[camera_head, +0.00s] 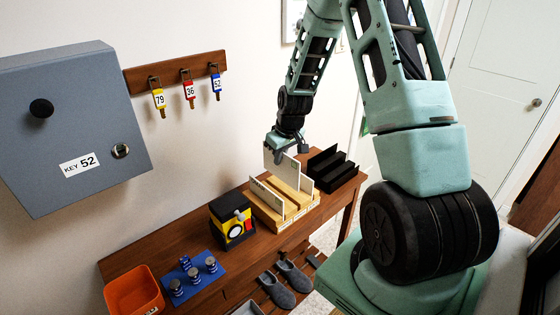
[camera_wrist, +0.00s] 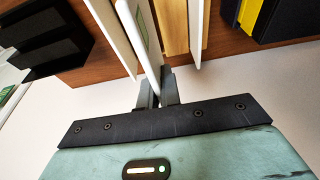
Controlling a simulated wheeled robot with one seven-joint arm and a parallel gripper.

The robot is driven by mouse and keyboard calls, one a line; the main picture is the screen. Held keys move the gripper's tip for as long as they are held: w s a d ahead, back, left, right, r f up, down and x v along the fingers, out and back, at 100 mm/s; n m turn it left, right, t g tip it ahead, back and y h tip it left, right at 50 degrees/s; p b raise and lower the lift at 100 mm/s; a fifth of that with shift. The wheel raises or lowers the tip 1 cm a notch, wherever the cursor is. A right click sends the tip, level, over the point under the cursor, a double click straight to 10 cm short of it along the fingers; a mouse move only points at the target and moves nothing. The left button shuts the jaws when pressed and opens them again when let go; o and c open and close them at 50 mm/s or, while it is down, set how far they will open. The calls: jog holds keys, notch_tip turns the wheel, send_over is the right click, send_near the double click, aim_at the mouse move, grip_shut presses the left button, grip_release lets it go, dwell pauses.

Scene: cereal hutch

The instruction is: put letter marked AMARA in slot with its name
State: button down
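My gripper (camera_head: 286,150) is above the wooden letter rack (camera_head: 290,213) on the table. It is shut on the top edge of a white letter (camera_head: 284,170) with a green stamp mark. In the wrist view the fingers (camera_wrist: 158,90) close on this letter (camera_wrist: 137,38). The letter is upright, its lower part at or just above the rack; I cannot tell whether it is inside a slot. Another white letter (camera_head: 266,196) stands in the rack's left part and also shows in the wrist view (camera_wrist: 196,30). Names on the letters and slots are too small to read.
A black slotted rack (camera_head: 330,170) stands right of the wooden one. A yellow-and-black box (camera_head: 231,217) stands left, then a blue peg board (camera_head: 193,278) and orange bin (camera_head: 134,293). A grey key cabinet (camera_head: 75,125) and key hooks (camera_head: 175,73) hang on the wall.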

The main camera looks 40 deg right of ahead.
aim_at(281, 179)
jog(key=shift+f+b, duration=1.45)
jog(key=shift+f, duration=0.65)
jog(key=shift+s+f+b, duration=0.15)
jog(key=shift+f+b, duration=1.3)
jog(key=shift+f, duration=0.6)
dwell(1.0)
jog(key=c, duration=1.1)
grip_release()
jog(key=shift+r+p, duration=1.95)
jog(key=shift+r, duration=0.55)
jog(key=shift+a, duration=0.15)
